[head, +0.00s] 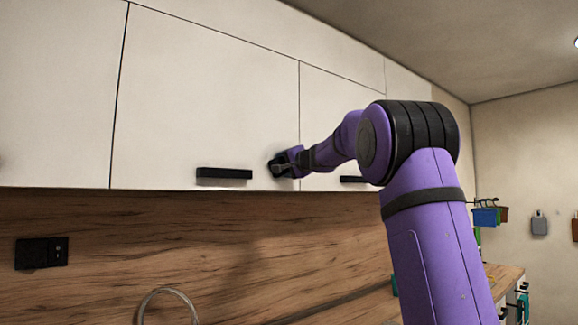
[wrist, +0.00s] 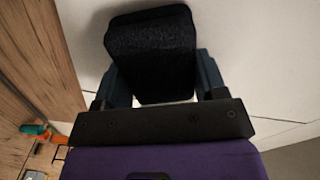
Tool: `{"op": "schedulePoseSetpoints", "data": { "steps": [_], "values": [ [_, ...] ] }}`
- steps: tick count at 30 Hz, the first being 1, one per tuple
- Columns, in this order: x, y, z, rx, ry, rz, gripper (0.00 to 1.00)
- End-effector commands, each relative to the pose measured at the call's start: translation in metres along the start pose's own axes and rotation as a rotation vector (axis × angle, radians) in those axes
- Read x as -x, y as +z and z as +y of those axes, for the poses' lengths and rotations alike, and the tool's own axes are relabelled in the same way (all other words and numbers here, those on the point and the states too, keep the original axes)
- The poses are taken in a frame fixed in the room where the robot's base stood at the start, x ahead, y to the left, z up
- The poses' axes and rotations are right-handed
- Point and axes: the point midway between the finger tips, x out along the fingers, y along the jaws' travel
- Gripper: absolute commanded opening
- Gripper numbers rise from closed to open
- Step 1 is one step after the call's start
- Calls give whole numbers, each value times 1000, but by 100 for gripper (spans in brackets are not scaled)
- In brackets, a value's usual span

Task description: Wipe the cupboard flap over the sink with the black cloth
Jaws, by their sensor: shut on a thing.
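The cupboard flap (head: 205,95) over the sink is a cream panel with a black bar handle (head: 224,173) near its lower edge. My gripper (head: 283,164) is at the lower right part of this flap, right of the handle and close to the seam with the neighbouring flap. In the wrist view my gripper (wrist: 153,85) is shut on the black cloth (wrist: 152,45), a thick dark pad between the two fingers. The cloth is at the cream panel (wrist: 235,35); whether it touches cannot be told for sure. The sink basin is out of view; only the tap (head: 168,293) shows.
A neighbouring flap (head: 335,110) with its own black handle (head: 353,179) is to the right. The oak splashback (head: 190,235) below carries a black socket (head: 41,253). Small containers (head: 487,217) hang at the right. The flap's left and upper area is clear.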

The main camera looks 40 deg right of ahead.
Motion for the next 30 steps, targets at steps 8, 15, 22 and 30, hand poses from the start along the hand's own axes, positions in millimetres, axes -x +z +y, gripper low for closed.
{"op": "schedulePoseSetpoints", "data": {
  "steps": [8,15,22,30],
  "values": [
    [0,20,-10,-2,-2,-5,38],
    [1,27,-13,-1,-2,-4,38],
    [2,41,-21,-1,-2,-4,38],
    [3,54,-27,-1,-1,-2,38]
  ]
}}
